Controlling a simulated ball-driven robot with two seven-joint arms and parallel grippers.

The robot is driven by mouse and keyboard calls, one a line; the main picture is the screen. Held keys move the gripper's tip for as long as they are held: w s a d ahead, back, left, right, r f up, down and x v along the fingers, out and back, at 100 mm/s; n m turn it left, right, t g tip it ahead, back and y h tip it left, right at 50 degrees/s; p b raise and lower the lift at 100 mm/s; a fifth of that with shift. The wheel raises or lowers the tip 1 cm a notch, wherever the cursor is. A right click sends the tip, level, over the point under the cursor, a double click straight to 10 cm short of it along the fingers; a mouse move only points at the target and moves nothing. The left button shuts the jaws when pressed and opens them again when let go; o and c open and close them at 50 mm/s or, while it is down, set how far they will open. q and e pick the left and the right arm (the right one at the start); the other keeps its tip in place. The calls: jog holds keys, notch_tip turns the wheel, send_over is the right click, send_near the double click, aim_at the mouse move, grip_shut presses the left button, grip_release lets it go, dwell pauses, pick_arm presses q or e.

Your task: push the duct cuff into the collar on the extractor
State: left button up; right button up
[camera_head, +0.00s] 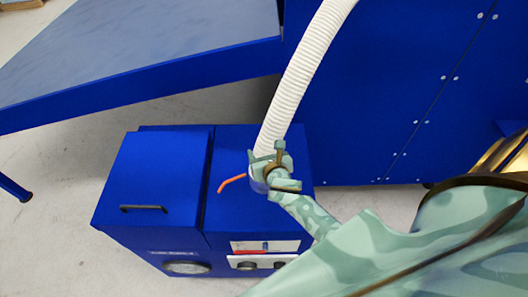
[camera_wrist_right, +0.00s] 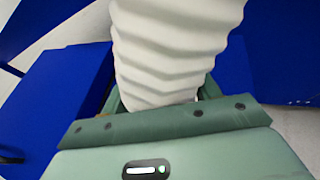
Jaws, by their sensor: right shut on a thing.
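The white ribbed duct (camera_head: 300,80) comes down from the top of the head view to the top of the blue extractor (camera_head: 255,205). My right gripper (camera_head: 267,165) is shut around the duct's lower end, above the right part of the extractor top. A grey-blue ring, perhaps the cuff or the collar, shows just below the gripper's left side (camera_head: 257,186). The gripper hides most of it, and I cannot tell whether the cuff is inside the collar. In the right wrist view the duct (camera_wrist_right: 165,50) rises from between the green fingers. My left gripper is not in view.
An orange bent handle (camera_head: 230,182) sticks up left of the gripper. A black handle (camera_head: 143,208) is on the extractor's left lid. A gauge and knobs are on its front. A blue sloped table (camera_head: 150,55) and a tall blue cabinet (camera_head: 400,90) stand behind.

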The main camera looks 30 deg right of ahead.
jog(key=shift+a+f, duration=0.1)
jog(key=shift+f, duration=0.1)
jog(key=o, duration=1.2)
jog(key=shift+s+r, duration=0.2)
jog(key=shift+s, duration=0.1)
jog(key=p+v, duration=0.2)
jog(key=v, duration=1.3)
jog(key=shift+s+a+r, duration=0.1)
jog(key=shift+s, duration=0.2)
